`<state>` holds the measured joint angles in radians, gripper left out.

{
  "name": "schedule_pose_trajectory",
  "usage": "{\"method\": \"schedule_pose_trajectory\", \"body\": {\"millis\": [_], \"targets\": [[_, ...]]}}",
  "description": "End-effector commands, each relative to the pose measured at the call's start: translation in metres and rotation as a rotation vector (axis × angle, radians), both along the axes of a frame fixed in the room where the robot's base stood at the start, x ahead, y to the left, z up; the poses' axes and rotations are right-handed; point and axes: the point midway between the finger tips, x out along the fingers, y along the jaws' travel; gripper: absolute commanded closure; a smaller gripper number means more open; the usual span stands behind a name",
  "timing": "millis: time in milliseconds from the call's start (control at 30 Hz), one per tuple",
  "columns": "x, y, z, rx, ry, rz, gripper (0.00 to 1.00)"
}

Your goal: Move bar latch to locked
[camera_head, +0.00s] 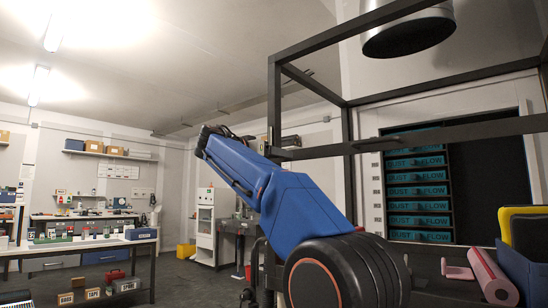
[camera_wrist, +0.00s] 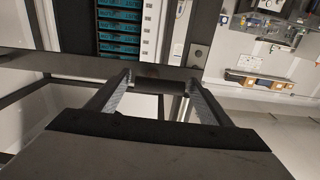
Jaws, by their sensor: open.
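My gripper (camera_wrist: 160,82) is open in the wrist view, with its two fingers reaching up from the bottom of the picture. A dark block (camera_wrist: 160,77) shows between the fingertips, against a dark crossbar (camera_wrist: 55,64). It may be the bar latch, but I cannot tell for sure, nor whether the fingers touch it. In the head view a dark horizontal bar (camera_head: 455,133) crosses the black frame in front of a filter cabinet. My blue arm reaches up and left before the frame's left post. My gripper is not clearly visible there, and the latch's position cannot be read.
The black frame's post (camera_head: 274,100) stands close to my arm. Teal-labelled filter panels (camera_head: 418,191) lie behind the bar. A pink roll (camera_head: 492,276) and a blue bin (camera_head: 522,272) sit at lower right. A workbench (camera_head: 85,243) stands at left, with open floor beyond my arm.

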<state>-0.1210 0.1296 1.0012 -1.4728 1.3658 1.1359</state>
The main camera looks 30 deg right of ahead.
Motion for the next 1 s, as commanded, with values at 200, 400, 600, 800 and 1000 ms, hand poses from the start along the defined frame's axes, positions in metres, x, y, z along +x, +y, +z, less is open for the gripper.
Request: {"method": "schedule_pose_trajectory", "body": {"millis": [200, 400, 600, 800, 1000], "targets": [[-0.009, 0.027, 0.0, 0.0, 0.0, 0.005, 0.27], [-0.021, 0.06, 0.0, 0.001, 0.0, 0.005, 0.27], [-0.033, 0.093, 0.0, 0.0, 0.0, 0.004, 0.27], [-0.044, 0.124, 0.0, 0.0, 0.0, 0.004, 0.27], [-0.053, 0.148, 0.0, 0.0, 0.0, 0.003, 0.27]]}}
